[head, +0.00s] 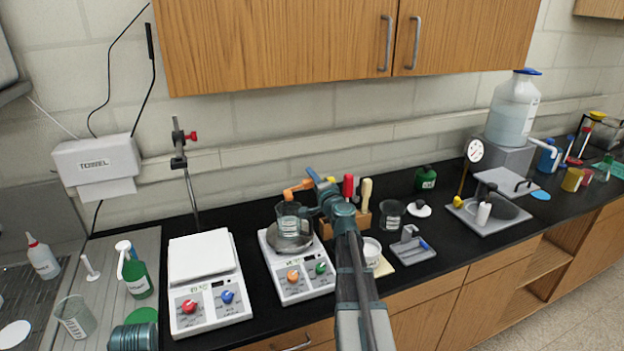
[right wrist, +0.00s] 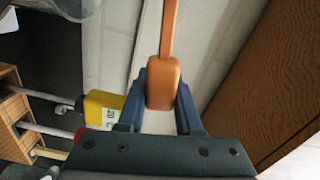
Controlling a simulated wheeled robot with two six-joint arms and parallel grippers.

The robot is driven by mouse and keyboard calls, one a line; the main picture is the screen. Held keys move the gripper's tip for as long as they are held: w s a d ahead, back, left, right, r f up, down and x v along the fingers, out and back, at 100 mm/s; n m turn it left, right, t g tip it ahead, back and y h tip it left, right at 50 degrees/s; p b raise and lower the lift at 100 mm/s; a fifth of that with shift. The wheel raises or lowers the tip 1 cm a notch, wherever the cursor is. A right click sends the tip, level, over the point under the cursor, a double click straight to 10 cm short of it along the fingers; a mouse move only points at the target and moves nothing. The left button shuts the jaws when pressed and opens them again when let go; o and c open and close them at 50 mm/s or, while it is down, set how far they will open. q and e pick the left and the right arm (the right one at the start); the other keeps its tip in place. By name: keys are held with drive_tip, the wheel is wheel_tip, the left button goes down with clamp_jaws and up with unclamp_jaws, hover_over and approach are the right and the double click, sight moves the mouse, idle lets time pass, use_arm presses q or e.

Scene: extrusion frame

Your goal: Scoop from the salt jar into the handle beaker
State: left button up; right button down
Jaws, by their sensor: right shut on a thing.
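My right gripper (head: 318,180) is shut on the orange handle of a scoop (head: 297,188). The handle also shows between both fingers in the right wrist view (right wrist: 163,84). Whether the scoop carries salt is too small to tell. An open glass jar (head: 391,212), probably the salt jar, stands to the right, with a white lid (head: 419,209) beside it; its label is unreadable. My left gripper is not visible.
A wooden tool block (head: 361,221) is just behind my right gripper. A white bowl (head: 371,249) and grey stand (head: 411,246) are to the right. Cabinets (head: 300,45) hang above.

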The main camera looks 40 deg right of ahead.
idle(0.4)
drive_tip(key=w+a+r+n+p, duration=0.2)
drive_tip(key=a+r+n+p, duration=0.7)
drive_tip(key=n, duration=0.6)
drive_tip(key=shift+r+n+p, duration=0.3)
drive_tip(key=shift+r+p, duration=0.55)
drive_tip(key=shift+f, duration=0.1)
